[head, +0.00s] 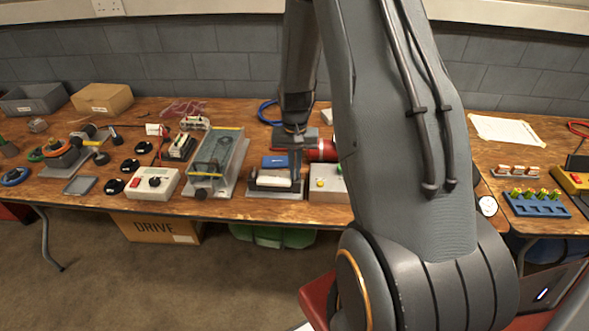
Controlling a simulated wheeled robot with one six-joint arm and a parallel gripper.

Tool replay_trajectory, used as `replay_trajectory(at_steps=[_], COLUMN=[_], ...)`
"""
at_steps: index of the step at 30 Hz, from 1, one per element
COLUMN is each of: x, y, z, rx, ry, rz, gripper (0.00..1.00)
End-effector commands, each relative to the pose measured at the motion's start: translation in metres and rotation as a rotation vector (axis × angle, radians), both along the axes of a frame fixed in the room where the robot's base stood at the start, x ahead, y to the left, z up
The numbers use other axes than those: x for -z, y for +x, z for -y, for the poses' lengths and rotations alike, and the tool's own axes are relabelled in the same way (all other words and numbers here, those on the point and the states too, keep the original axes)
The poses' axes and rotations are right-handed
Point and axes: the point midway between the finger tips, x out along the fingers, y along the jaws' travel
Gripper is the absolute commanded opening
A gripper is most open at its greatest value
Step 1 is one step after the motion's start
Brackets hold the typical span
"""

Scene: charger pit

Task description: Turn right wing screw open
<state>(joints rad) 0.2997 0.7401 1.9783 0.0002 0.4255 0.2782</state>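My gripper (296,168) points down over a small grey fixture (268,190) near the table's front edge, at the picture's middle. The fixture bears a pale, rounded piece. The gripper's fingers come down at its right end, seen nearly edge-on. I cannot tell whether they are open or shut, or whether they touch anything. I cannot make out a right wing screw here; it is too small or hidden behind the gripper.
My arm covers the table's right middle. A belt unit under a clear cover (216,154) and a control box (152,183) stand left of the fixture. A box with a yellow button (328,184) and a red cylinder (322,150) are close on its right.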

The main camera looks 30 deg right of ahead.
Motion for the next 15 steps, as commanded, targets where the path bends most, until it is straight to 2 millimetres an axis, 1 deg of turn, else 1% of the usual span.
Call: replay_trajectory(at_steps=[1,2,3,6,15], x=[-0.0032,-0.0032,-0.0032,-0.0026,-0.0019], y=[0.0060,0.0061,0.0061,0.0048,0.0022], z=[0.0019,0.0018,0.0018,0.0015,0.0013], rx=[-0.002,-0.002,-0.002,-0.001,0.001], ry=[-0.005,-0.005,-0.005,-0.004,-0.002], rz=[0.015,0.015,0.015,0.012,0.006], gripper=[0.00,0.00,0.08,0.23,0.23])
